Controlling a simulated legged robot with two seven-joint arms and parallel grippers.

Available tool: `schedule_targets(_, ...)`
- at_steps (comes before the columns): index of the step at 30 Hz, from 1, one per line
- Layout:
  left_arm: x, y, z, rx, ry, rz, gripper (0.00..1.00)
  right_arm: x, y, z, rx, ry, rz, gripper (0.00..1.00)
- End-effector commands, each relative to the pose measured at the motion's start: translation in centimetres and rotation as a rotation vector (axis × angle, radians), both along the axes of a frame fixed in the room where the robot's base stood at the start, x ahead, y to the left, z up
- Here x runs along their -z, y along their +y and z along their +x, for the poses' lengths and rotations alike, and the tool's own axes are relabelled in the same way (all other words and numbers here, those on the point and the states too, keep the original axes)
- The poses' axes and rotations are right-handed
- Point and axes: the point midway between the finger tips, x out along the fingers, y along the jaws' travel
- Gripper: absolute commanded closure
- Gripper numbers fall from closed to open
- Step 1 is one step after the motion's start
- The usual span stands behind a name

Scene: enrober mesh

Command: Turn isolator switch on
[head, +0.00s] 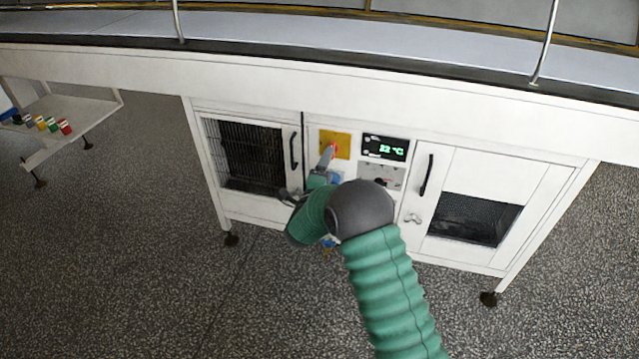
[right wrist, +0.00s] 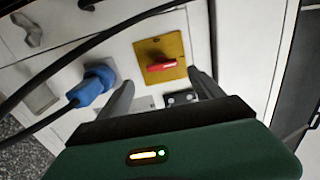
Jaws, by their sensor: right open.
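The isolator switch is a red knob (head: 334,147) on a yellow plate (head: 343,138) in the middle of the white cabinet front. In the right wrist view the red knob (right wrist: 161,66) lies roughly level across the picture on its yellow plate (right wrist: 176,45). My right gripper (head: 328,157) is in front of the plate, and its fingers partly cover the knob in the head view. In the right wrist view my right gripper (right wrist: 163,92) is open, with fingers apart and nothing between them. I cannot tell whether it touches the knob. My left gripper is not in view.
A display (head: 385,148) reading 22 °C sits right of the switch. A blue plug (right wrist: 94,86) with dark cables crosses near the gripper. Cabinet doors with black handles (head: 427,175) flank the panel. A low shelf (head: 88,107) with coloured items stands at left.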

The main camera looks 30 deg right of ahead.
Motion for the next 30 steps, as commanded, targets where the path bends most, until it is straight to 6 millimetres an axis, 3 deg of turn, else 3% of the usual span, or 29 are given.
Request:
schedule_targets(1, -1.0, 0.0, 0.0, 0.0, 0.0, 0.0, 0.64, -0.4, 1.3, -1.0, -0.004, 0.005, 0.002, 0.24)
schedule_targets(6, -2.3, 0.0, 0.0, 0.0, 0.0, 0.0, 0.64, -0.4, 5.0, -4.3, -0.003, 0.004, 0.002, 0.24)
schedule_targets(12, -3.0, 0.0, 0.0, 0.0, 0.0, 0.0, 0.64, 0.0, 8.1, -7.0, 0.0, 0.004, 0.002, 0.24)
schedule_targets(30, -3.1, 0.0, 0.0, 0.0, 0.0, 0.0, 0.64, 0.2, 8.9, -7.5, -0.01, 0.015, 0.003, 0.24)
